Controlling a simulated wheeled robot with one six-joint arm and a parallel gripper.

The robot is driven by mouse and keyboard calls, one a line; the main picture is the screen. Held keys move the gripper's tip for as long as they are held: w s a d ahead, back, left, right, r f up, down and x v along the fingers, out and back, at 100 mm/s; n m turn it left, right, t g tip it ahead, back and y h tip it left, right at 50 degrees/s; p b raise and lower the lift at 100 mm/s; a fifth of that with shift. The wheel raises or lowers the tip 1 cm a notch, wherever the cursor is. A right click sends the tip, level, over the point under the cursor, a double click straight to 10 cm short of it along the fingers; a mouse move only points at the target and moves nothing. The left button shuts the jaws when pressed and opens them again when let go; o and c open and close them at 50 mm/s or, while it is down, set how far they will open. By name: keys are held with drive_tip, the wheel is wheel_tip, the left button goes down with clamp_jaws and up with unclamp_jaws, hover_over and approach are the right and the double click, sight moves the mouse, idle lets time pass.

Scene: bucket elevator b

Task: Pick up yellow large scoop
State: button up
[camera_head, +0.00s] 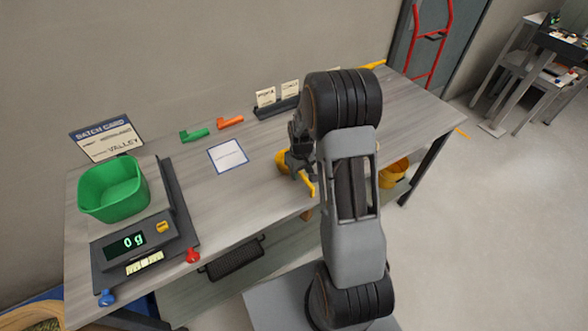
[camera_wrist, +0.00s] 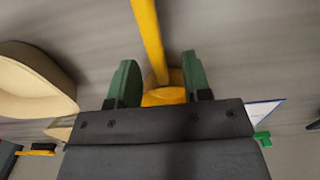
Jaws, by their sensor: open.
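The yellow large scoop shows in the wrist view (camera_wrist: 149,38), its handle running down from the top edge and its rounded part between my fingers. In the head view, parts of the yellow scoop (camera_head: 309,187) show on the table beside my gripper (camera_head: 296,165); my arm hides the rest. In the wrist view my gripper (camera_wrist: 161,80) is open, with one green finger pad on each side of the scoop. Gaps show between the pads and the handle. Whether the pads touch the rounded part cannot be told.
A green bin (camera_head: 112,188) stands on a scale reading 0 g (camera_head: 130,242) at the left. Small green (camera_head: 194,135) and orange (camera_head: 230,122) scoops and a white card (camera_head: 228,155) lie behind. A yellow bucket (camera_head: 394,173) shows right of my arm. A beige object (camera_wrist: 30,82) is at the wrist view's left.

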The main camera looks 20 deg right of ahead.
drive_tip(key=shift+f, duration=0.9)
drive_tip(key=shift+c, duration=0.4)
clamp_jaws()
